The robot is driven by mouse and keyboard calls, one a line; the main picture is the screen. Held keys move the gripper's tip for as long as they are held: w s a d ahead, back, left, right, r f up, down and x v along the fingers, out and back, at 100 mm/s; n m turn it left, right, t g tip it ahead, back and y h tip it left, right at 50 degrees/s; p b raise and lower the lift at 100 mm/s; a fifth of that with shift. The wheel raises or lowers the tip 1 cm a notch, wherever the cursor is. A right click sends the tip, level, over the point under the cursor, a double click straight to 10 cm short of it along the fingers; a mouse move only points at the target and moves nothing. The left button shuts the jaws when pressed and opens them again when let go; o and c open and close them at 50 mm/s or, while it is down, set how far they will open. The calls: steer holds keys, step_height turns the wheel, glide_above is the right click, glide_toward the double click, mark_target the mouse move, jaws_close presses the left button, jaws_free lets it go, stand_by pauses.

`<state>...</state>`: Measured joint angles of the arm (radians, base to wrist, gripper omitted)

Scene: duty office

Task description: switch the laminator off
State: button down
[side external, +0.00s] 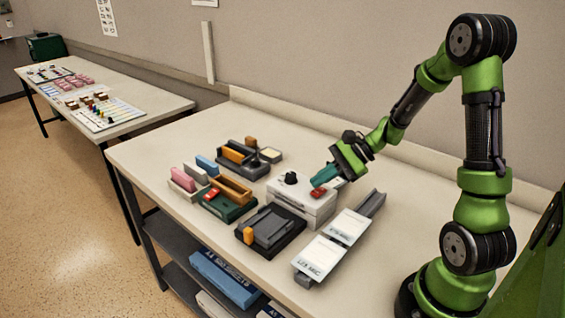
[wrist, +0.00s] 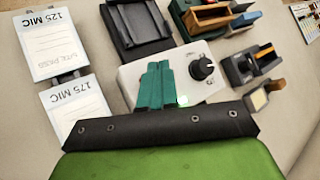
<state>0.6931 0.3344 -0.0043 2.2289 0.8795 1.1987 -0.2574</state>
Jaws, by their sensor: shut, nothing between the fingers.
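The laminator looks to be the white box (side external: 296,205) in the middle of the table, with a black knob (side external: 291,178) and a red switch (side external: 318,193) on top. The wrist view shows the white top (wrist: 133,76), the knob (wrist: 203,69) and a small pale green glowing patch (wrist: 183,99) beside my fingers. My gripper (side external: 317,184) is shut and empty, its teal fingers pointing down right at the red switch. I cannot tell whether they touch it. In the wrist view my gripper (wrist: 158,66) hides the switch, so its position is not visible there.
A grey tray with white cards (side external: 325,254) marked in MIC lies right of the box. A black device (side external: 270,231) stands in front. A green holder (side external: 226,206) and a dark organizer (side external: 240,160) stand to the left. The table's back right is clear.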

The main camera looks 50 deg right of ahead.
mark_target(322, 191)
steer(key=shift+f, duration=0.35)
steer(key=shift+a+f, duration=0.1)
steer(key=shift+f, duration=0.25)
stand_by(0.5)
stand_by(0.3)
steer(key=shift+r, duration=0.8)
steer(key=shift+d+r, duration=0.2)
steer(key=shift+r, duration=0.65)
steer(key=shift+d+r, duration=0.15)
steer(key=shift+r, duration=0.65)
steer(key=shift+d+r, duration=0.2)
steer(key=shift+r, duration=0.65)
